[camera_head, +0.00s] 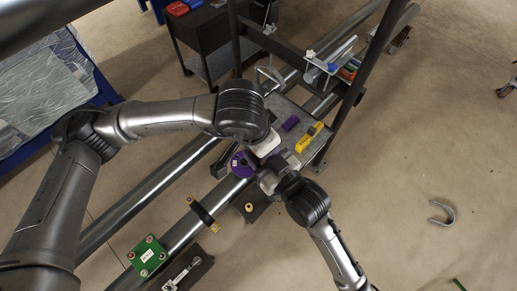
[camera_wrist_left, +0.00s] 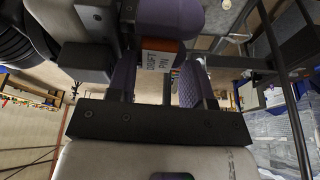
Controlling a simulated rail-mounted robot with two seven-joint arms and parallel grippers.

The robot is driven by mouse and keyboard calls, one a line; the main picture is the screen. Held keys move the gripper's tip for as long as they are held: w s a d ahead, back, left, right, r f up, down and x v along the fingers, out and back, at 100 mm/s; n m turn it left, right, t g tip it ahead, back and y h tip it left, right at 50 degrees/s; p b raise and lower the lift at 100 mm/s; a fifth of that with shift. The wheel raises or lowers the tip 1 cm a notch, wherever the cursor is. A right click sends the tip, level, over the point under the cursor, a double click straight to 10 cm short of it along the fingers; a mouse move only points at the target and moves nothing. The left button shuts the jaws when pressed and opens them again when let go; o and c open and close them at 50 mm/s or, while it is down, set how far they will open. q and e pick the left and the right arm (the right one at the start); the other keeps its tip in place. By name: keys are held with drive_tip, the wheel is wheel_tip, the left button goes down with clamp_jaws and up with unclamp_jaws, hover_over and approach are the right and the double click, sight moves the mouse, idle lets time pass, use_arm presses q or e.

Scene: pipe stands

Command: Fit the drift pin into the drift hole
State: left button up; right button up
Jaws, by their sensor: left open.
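The drift pin's orange and white label (camera_wrist_left: 160,55) shows in the left wrist view, between the two fingers of my left gripper (camera_wrist_left: 157,85). The gripper is open, and I cannot tell whether a finger touches the pin. A dark purple rounded shape (camera_wrist_left: 168,17) lies just above the label. In the head view my left gripper (camera_head: 266,146) is over the near-left edge of the grey work plate. A purple round flange (camera_head: 242,164) is beside it on the pipe. My right gripper (camera_head: 268,182) is close below; its fingers are unclear. I cannot make out the drift hole.
A purple block (camera_head: 290,123) and a yellow block (camera_head: 304,144) lie on the grey plate (camera_head: 283,106). A green box (camera_head: 147,256) and a black and yellow clamp (camera_head: 203,213) sit along the pipe. A dark upright frame stands behind. Floor at right is mostly clear.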

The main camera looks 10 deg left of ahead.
use_arm(q)
drive_tip(key=shift+s+d, duration=0.2)
drive_tip(key=shift+s, duration=0.2)
use_arm(e)
drive_tip(key=shift+w+d, duration=0.2)
drive_tip(key=shift+w, duration=0.05)
